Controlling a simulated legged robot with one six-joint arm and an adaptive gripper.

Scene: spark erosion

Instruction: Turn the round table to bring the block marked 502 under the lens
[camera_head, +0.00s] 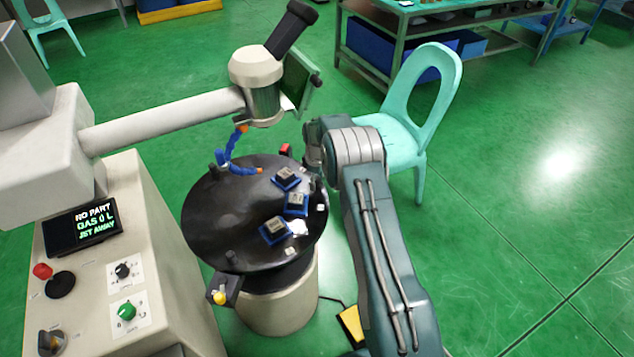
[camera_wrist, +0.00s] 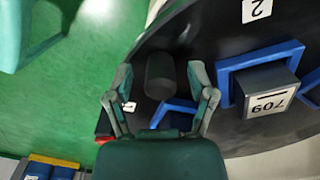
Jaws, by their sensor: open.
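The round table (camera_head: 225,215) is a black disc on a pale drum. Blocks in blue holders stand on its right half: a back one (camera_head: 286,175), a middle one (camera_head: 296,201) and a front one (camera_head: 273,229). Their numbers are too small to read in the head view. In the wrist view one block (camera_wrist: 268,103) appears to read 709, upside down; I cannot identify 502. The lens head (camera_head: 256,75) overhangs the table's back. My gripper (camera_wrist: 162,80) is open at the table's edge, its fingers on either side of a dark upright peg (camera_wrist: 160,76). My arm partly hides it in the head view.
A blue jointed hose (camera_head: 237,158) reaches over the table's back. The console screen (camera_head: 85,227) reads NO PART, GAS 0 L, JET AWAY. A yellow-tipped part (camera_head: 219,296) sits at the table's front. A turquoise chair (camera_head: 423,90) stands behind my arm. Floor at right is clear.

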